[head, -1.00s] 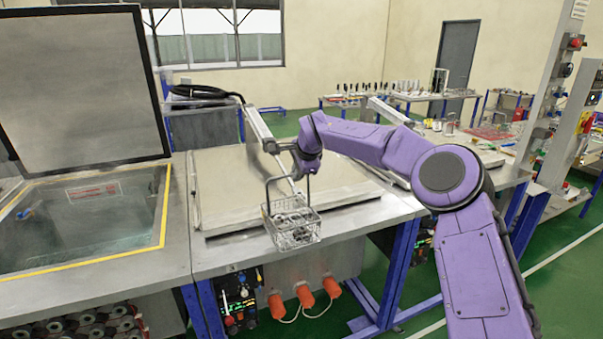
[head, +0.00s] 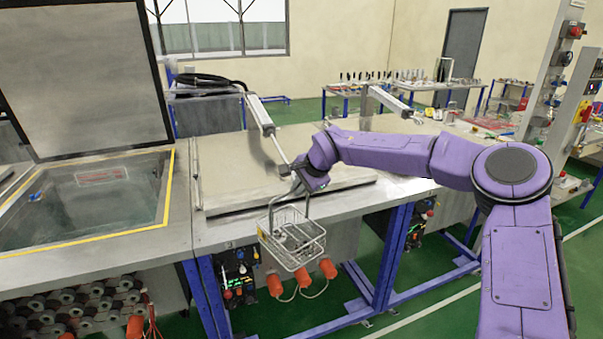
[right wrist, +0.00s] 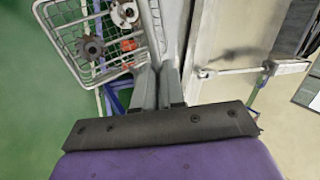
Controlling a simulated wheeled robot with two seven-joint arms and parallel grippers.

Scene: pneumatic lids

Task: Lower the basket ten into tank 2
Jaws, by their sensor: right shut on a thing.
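A wire basket (head: 291,238) holds several metal parts and hangs by its tall handle from my right gripper (head: 301,182). In the head view it is in front of the middle tank's front edge. In the right wrist view the basket (right wrist: 112,62) is at upper left, and my right gripper (right wrist: 158,88) is shut on its handle. The middle tank has its flat grey lid (head: 240,165) down. The left tank (head: 85,205) is open, with its lid (head: 85,75) raised and liquid inside. I cannot read a tank number clearly. My left gripper is not in view.
A pneumatic cylinder (head: 262,118) slants to the middle lid close to my right gripper. Orange plugs (head: 301,279) and a control box (head: 236,283) are under the middle tank's front edge. Another bench with tools (head: 400,78) is behind.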

